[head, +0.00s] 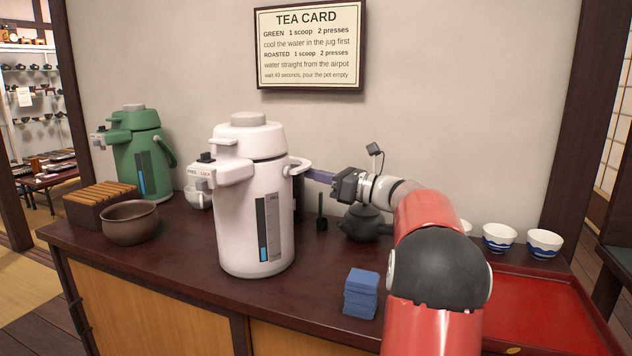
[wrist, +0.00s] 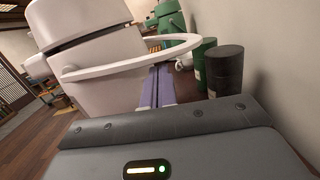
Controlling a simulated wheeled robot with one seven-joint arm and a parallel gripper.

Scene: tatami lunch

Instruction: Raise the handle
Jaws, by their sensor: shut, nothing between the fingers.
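The white airpot (head: 256,215) stands upright on the dark counter. Its white carrying handle (head: 300,163) sticks out from the right side of its upper body, roughly level. In the wrist view the handle (wrist: 120,70) shows as a loop reaching out from the white airpot (wrist: 85,35). My gripper (head: 310,175) is shut and empty, reaching in from the right just below the handle. In the wrist view its purple fingers (wrist: 157,88) pass beneath the loop, which hides part of them. I cannot tell whether they touch the handle.
A green airpot (head: 138,150), a brown bowl (head: 130,222) and a slatted wooden box (head: 95,205) stand at left. A dark teapot (head: 362,224) is behind my arm. Blue folded cloths (head: 361,293) lie in front. A red tray (head: 540,310) is at right.

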